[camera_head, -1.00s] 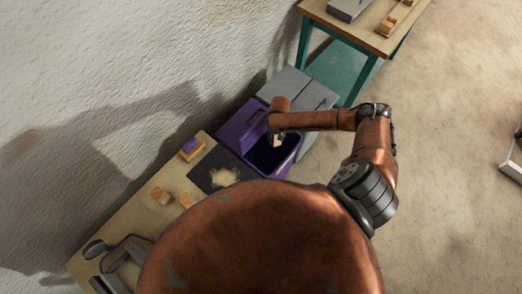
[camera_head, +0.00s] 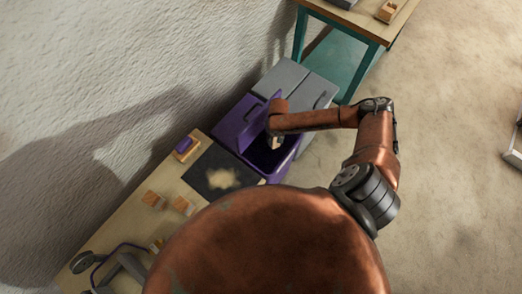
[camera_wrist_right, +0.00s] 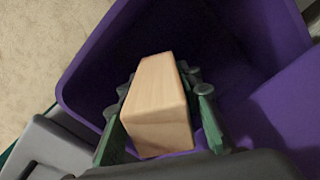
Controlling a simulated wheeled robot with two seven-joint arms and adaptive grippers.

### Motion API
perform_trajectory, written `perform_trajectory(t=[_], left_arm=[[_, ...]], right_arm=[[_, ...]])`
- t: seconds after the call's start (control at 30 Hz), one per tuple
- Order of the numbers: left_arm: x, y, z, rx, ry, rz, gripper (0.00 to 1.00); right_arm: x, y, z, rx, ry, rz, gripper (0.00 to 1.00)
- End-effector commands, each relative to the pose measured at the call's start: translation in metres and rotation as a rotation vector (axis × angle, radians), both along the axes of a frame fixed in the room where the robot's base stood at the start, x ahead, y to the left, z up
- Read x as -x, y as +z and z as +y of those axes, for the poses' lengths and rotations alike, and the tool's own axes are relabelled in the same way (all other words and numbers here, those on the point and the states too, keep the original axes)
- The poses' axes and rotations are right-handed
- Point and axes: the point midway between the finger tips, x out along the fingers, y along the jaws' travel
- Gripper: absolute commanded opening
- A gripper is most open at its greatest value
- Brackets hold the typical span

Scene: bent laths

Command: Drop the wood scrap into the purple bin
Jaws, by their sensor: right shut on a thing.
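The purple bin (camera_head: 276,160) stands open past the end of the workbench, its lid (camera_head: 241,121) raised on the wall side. My right gripper (camera_head: 276,142) is over the bin's opening. In the right wrist view my right gripper (camera_wrist_right: 162,108) is shut on the wood scrap (camera_wrist_right: 157,103), a pale block held between its green fingers. The purple bin (camera_wrist_right: 92,75) surrounds the block in that view, with its inside beyond the block. How far the block is below the rim cannot be told. My left gripper is not in view.
Grey bins (camera_head: 281,79) stand right behind the purple bin. The workbench (camera_head: 115,222) holds a dark mat (camera_head: 208,178) with pale shavings, several wooden blocks and a clamp-like tool. A teal-legged table (camera_head: 350,22) stands at the back. The floor to the right is open.

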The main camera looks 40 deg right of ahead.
Motion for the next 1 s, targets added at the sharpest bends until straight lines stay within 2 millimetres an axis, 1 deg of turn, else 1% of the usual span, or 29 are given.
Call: perform_trajectory(t=[0.07, 0.1, 0.37, 0.4, 0.63, 0.73, 0.87, 1.0], left_arm=[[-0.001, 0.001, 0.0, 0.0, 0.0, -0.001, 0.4], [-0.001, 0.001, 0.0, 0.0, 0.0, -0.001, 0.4], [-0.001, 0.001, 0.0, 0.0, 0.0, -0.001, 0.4], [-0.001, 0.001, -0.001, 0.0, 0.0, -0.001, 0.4], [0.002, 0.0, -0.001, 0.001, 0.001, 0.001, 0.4], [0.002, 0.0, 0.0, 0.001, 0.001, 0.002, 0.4], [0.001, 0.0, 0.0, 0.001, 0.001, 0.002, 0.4], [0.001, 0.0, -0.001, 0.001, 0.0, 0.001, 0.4]], right_arm=[[-0.001, 0.001, 0.0, 0.0, 0.0, -0.001, 0.05], [-0.001, 0.001, 0.0, 0.0, 0.0, -0.001, 0.33], [0.0, 0.001, 0.0, 0.0, 0.0, -0.001, 0.51], [0.0, 0.001, 0.0, 0.0, 0.0, -0.001, 0.52], [0.0, 0.001, 0.0, 0.0, 0.0, 0.0, 0.52], [0.0, 0.005, 0.0, -0.001, 0.0, -0.001, 0.52], [0.0, 0.023, 0.0, 0.0, 0.001, -0.002, 0.52], [-0.001, 0.052, 0.0, 0.0, 0.0, -0.003, 0.52]])
